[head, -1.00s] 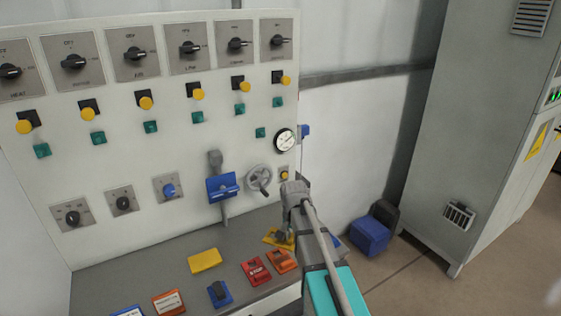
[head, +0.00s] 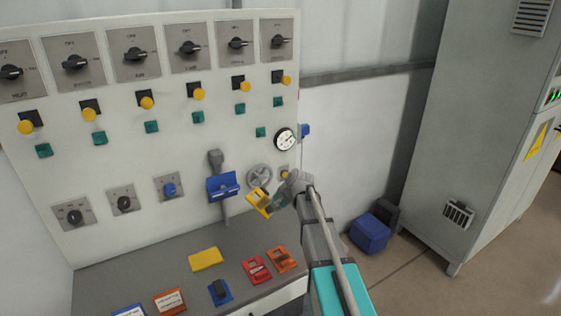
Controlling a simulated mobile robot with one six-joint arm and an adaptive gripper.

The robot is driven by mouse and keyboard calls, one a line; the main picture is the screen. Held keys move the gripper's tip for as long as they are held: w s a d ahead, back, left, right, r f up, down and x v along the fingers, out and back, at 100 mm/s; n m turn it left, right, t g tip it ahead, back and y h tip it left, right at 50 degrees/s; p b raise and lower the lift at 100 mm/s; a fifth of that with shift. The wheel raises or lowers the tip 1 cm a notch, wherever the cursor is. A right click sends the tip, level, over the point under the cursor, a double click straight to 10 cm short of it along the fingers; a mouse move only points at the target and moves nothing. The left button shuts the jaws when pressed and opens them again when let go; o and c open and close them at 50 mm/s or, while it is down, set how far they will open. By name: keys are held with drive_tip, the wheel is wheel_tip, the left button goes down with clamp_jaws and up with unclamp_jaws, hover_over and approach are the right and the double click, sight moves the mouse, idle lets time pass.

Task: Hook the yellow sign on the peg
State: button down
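The yellow sign (head: 258,203) is held tilted above the grey desk, in front of the panel's lower right part. My gripper (head: 275,199) is shut on the sign's right side, and the fingertips are small and partly hidden at this distance. The sign is left of my arm, just below the grey handwheel (head: 259,176), and looks apart from the desk. No peg can be clearly told apart among the small fittings on the panel.
A plain yellow piece (head: 206,259) lies on the desk (head: 140,265), with red (head: 257,269), orange (head: 281,259) and blue (head: 219,292) pieces near the front edge. A blue lockout box (head: 222,186) sticks out from the panel. A blue bin (head: 370,232) stands on the floor at right.

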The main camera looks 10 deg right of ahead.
drive_tip(key=w+d+r+m+t, duration=0.2)
drive_tip(key=w+r+m+t, duration=0.1)
drive_tip(key=w+r+t, duration=0.2)
drive_tip(key=w+d+r+m+t, duration=0.2)
drive_tip(key=w+r+t, duration=0.3)
drive_tip(key=r, duration=0.2)
drive_tip(key=shift+w+d+r+m+p, duration=0.25)
drive_tip(key=shift+d+r+m+p, duration=0.1)
drive_tip(key=shift+m+p, duration=0.1)
drive_tip(key=shift+w+a, duration=0.1)
drive_tip(key=shift+w, duration=0.2)
drive_tip(key=b+x, duration=0.1)
drive_tip(key=x, duration=0.7)
drive_tip(key=shift+w+r, duration=0.2)
drive_tip(key=shift+w, duration=0.25)
idle(0.6)
drive_tip(key=shift+a, duration=0.1)
idle(0.7)
